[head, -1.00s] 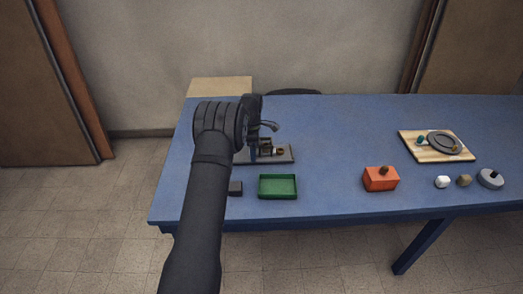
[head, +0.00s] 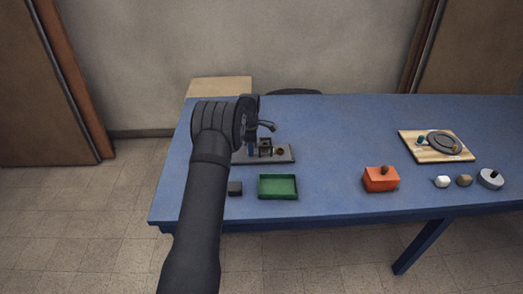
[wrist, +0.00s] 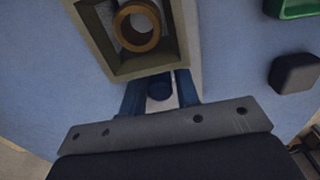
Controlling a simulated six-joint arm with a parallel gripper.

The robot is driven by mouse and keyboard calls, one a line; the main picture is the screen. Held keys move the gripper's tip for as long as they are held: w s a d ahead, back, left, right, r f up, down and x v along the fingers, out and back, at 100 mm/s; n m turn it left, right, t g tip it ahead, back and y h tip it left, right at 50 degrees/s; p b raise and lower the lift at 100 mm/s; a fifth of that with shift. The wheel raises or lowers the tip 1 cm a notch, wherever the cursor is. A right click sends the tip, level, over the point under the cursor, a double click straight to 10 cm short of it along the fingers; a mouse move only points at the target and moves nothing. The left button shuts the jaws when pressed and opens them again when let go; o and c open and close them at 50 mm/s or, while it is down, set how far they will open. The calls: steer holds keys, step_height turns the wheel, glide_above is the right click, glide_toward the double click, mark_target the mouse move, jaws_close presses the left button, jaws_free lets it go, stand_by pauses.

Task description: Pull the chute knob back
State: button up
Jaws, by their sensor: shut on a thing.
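The chute (head: 265,148) is a small olive, box-like frame on a dark grey base plate (head: 288,158) at the left of the blue table. In the wrist view the chute frame (wrist: 182,55) is large at the top, with a brass ring (wrist: 122,26) showing inside its outline. The dark blue round chute knob (wrist: 159,90) sits just below the frame, between my two blue fingers. My gripper (wrist: 158,96) is shut on the knob. In the head view my arm's end partly covers this spot, and the knob cannot be told apart from the fingers.
A green tray (head: 278,198) and a dark block (head: 235,188) lie in front of the base plate. An orange box (head: 380,178) stands further right, with small objects and a wooden board (head: 408,146) beyond. The table between tray and orange box is clear.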

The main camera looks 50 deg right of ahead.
steer(key=shift+w+a, duration=2.35)
steer(key=o, duration=1.5)
step_height(320, 180, up, 7)
